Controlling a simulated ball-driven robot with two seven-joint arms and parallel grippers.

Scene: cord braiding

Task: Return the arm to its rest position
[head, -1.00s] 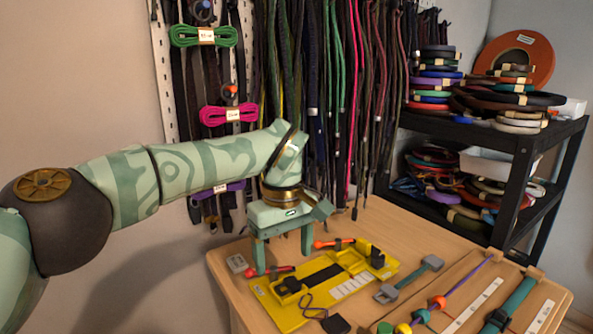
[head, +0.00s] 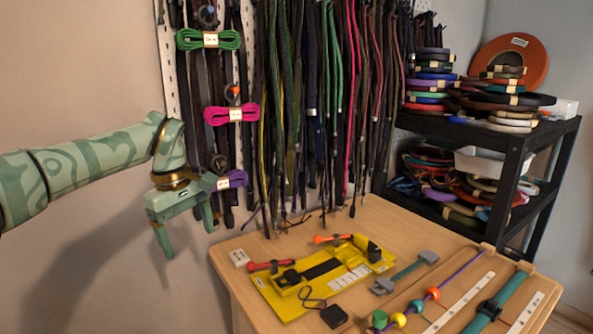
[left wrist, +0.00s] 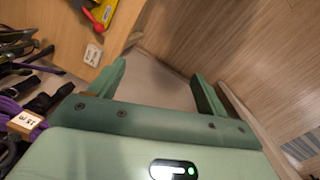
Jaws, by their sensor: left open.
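My left gripper (head: 190,232) is open and empty in the head view. It hangs left of the wooden table (head: 232,268), off its edge, in front of the wall. In the left wrist view its two fingers (left wrist: 160,85) stand apart with bare floor and wood between and beyond them. My left arm reaches in from the left edge of the head view. My right gripper does not show.
Hanging cords (head: 300,120) cover the wall behind. A black shelf (head: 520,150) with coiled cords stands at right.

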